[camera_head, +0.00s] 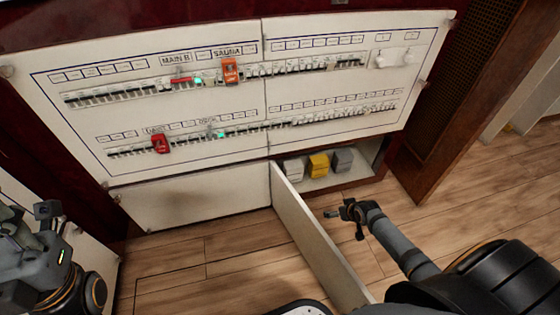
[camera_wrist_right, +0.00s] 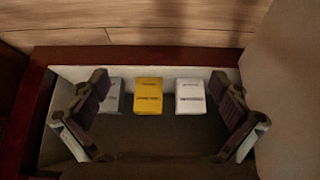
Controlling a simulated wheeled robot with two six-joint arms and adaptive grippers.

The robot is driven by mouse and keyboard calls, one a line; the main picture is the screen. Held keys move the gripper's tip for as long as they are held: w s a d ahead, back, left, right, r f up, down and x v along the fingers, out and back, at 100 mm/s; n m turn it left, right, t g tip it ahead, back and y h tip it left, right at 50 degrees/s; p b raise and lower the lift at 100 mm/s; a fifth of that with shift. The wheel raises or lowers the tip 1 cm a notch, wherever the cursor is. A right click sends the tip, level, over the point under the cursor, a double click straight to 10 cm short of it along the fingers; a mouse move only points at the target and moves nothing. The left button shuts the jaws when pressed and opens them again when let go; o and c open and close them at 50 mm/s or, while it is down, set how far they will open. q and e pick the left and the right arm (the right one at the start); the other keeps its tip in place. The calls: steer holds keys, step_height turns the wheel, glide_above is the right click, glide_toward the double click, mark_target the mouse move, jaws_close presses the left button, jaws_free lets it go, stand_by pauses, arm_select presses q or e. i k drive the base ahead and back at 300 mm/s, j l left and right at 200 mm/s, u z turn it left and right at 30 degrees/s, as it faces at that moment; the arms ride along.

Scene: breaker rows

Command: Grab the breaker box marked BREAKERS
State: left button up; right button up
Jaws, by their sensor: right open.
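Three small boxes stand side by side in the low compartment under the panel: a white box (camera_head: 293,169), a yellow box (camera_head: 318,165) and a grey box (camera_head: 342,159). In the right wrist view the order is reversed: grey (camera_wrist_right: 112,96), yellow (camera_wrist_right: 148,95), white (camera_wrist_right: 190,96). Their lids and fronts carry print too small to read, so I cannot tell which says BREAKERS. My right gripper (camera_head: 342,213) is open and empty, outside the compartment, in front of the boxes; its fingers (camera_wrist_right: 161,118) spread wide. My left gripper (camera_head: 46,213) is at the left edge, away from the boxes.
An open white door (camera_head: 312,250) juts out left of my right gripper. The breaker panel (camera_head: 220,173) above has several switch rows, with a red tag (camera_head: 160,143) and an orange tag (camera_head: 230,71). A brown wooden door (camera_head: 455,110) stands right. Wooden floor (camera_head: 225,250) lies clear in front.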

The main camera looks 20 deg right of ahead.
mark_target(293, 170)
steer(key=i+j, duration=0.2)
steer(key=i, duration=0.2)
steer(key=i+j, duration=0.15)
steer(key=i, duration=0.3)
